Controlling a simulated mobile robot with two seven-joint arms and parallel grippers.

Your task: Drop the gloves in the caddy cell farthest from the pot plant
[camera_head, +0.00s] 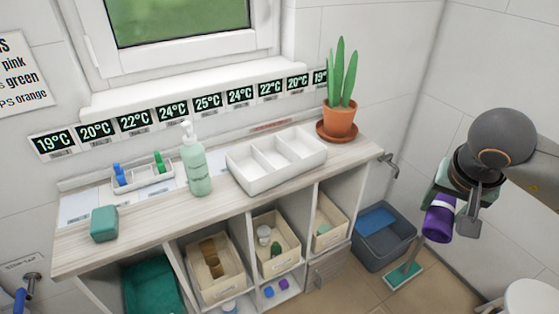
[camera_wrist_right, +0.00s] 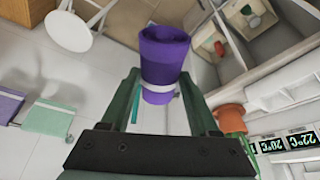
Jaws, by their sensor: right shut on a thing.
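The gloves (camera_head: 438,222) are a purple roll with a white band. My right gripper (camera_head: 447,198) is shut on them, in the air at the right, clear of the counter. The roll stands between the two fingers in the right wrist view (camera_wrist_right: 165,55). The caddy (camera_head: 276,159) is a white tray with three open cells in a row on the counter; its cells look empty. The pot plant (camera_head: 339,118) stands beyond the caddy's right end, so the left cell (camera_head: 252,176) is farthest from it. My left gripper is not in view.
On the counter (camera_head: 225,208) stand a pump bottle (camera_head: 196,160) just left of the caddy, a small rack (camera_head: 142,174) and a green block (camera_head: 104,224). Shelves with bins lie below. A grey tub (camera_head: 384,238) stands on the floor between counter and gripper.

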